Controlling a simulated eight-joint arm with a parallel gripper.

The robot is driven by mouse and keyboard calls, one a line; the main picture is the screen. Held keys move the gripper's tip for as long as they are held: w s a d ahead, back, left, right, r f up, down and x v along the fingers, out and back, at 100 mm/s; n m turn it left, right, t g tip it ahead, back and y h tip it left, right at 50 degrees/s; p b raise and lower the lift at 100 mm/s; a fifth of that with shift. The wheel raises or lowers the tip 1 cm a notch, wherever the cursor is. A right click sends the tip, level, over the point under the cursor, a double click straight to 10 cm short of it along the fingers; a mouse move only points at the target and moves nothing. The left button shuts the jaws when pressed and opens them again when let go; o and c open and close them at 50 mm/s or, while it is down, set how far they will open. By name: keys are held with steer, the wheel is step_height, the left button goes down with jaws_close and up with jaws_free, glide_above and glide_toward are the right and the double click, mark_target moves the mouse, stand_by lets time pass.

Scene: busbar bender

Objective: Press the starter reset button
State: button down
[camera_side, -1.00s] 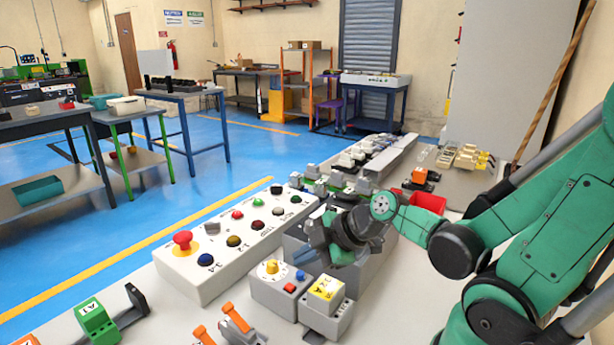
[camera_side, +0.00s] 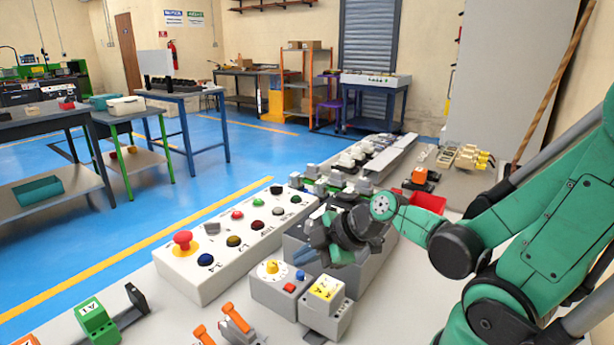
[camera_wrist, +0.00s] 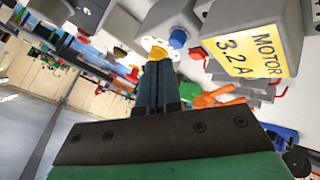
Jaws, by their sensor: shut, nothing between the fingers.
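The grey starter box (camera_side: 270,296) stands on the bench in the side view. Its top carries a yellow dial (camera_side: 272,267), a blue button (camera_side: 300,275) and a red button (camera_side: 289,288). My gripper (camera_side: 300,258) is shut and empty, just behind and above the box. In the wrist view its closed dark fingertips (camera_wrist: 157,64) overlap the yellow dial (camera_wrist: 158,51). The blue button (camera_wrist: 178,38) lies a little right of the tips there. I cannot tell whether the tips touch the box. No reset lettering is readable.
A grey box with a yellow label (camera_side: 327,289) stands close to the right; its label reads MOTOR 3.2 A in the wrist view (camera_wrist: 247,52). A long button panel (camera_side: 215,268) with a red mushroom button (camera_side: 183,241) lies to the left. Orange-handled clamps (camera_side: 236,320) stand in front.

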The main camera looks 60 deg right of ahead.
steer(key=shift+f, duration=0.15)
steer(key=shift+f, duration=0.3)
steer(key=shift+s+f, duration=0.1)
steer(key=shift+f, duration=0.3)
stand_by(0.8)
steer(key=shift+r, duration=0.8)
step_height(320, 180, up, 5)
steer(key=shift+r, duration=0.1)
stand_by(0.4)
stand_by(0.5)
